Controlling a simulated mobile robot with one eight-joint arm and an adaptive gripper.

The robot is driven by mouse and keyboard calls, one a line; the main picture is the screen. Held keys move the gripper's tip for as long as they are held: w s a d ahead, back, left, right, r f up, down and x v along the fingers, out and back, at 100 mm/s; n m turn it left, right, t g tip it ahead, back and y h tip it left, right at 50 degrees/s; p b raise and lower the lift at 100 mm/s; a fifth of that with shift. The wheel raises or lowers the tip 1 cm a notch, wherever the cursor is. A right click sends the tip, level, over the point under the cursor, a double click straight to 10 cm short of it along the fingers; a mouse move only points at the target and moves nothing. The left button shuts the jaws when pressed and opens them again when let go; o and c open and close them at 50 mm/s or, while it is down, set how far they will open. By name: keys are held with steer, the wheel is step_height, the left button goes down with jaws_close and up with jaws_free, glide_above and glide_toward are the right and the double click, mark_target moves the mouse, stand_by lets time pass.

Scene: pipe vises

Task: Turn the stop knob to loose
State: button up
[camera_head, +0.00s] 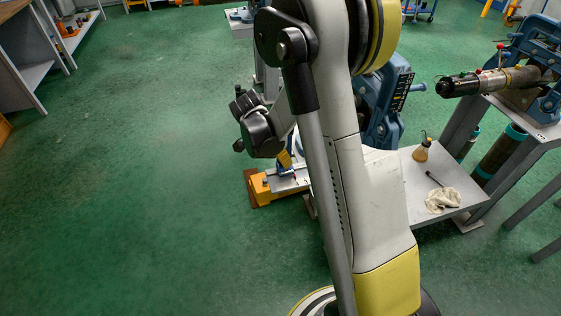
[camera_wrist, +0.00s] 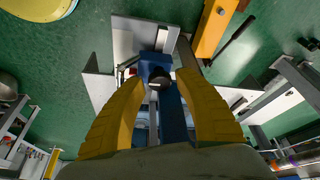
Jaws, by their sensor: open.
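In the wrist view, my gripper (camera_wrist: 160,80) shows two yellow fingers spread apart, with a gap between the tips. A small dark rounded piece (camera_wrist: 161,82), which may be the stop knob, shows between the fingertips on a blue block (camera_wrist: 154,66). I cannot tell whether the fingers touch it, or read its setting. A blue bar runs back from there between the fingers. In the head view, my gripper (camera_head: 284,160) reaches down beside a low yellow and grey fixture (camera_head: 258,187); my arm hides much of this spot.
A blue vise (camera_head: 395,100) stands behind my arm. A grey table (camera_head: 425,175) at right holds an oil can (camera_head: 422,148) and a white rag (camera_head: 442,200). Another vise at far right grips a dark pipe (camera_head: 480,82). The green floor at left is clear.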

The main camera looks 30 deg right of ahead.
steer(key=shift+d+f, duration=0.1)
steer(key=shift+f, duration=0.15)
jaws_close()
steer(key=shift+n, duration=0.3)
steer(key=shift+s+n+t+y+b, duration=0.1)
steer(key=shift+n+t+y+b, duration=0.3)
steer(key=shift+n, duration=0.9)
steer(key=shift+n+t+b, duration=0.1)
steer(key=shift+n+t, duration=0.6)
steer(key=shift+n, duration=0.6)
